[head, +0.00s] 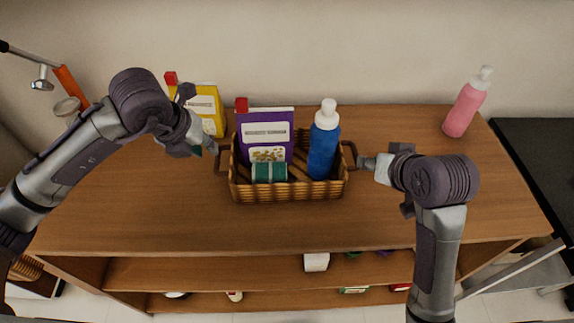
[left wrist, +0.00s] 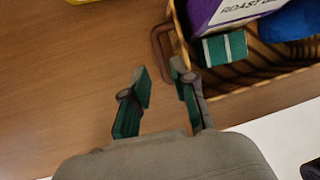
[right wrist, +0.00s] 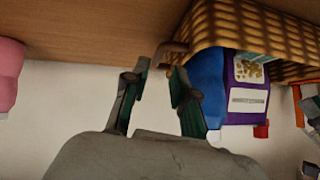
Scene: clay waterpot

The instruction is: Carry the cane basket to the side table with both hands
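The brown cane basket (head: 287,190) sits on the wooden cabinet top. My left gripper (head: 205,148) is open and empty, just short of the basket's left handle (head: 221,161); the handle (left wrist: 158,50) also shows ahead of the fingertips (left wrist: 160,72) in the left wrist view. My right gripper (head: 363,162) is open at the right handle (head: 350,154). In the right wrist view that handle (right wrist: 169,51) lies just ahead of the fingertips (right wrist: 159,72); contact cannot be told.
A yellow box (head: 206,108) stands behind my left gripper. A pink bottle (head: 467,105) stands at the back right of the cabinet top (head: 400,225). A dark surface (head: 545,165), possibly the side table, is beyond the right edge. The top in front of the basket is clear.

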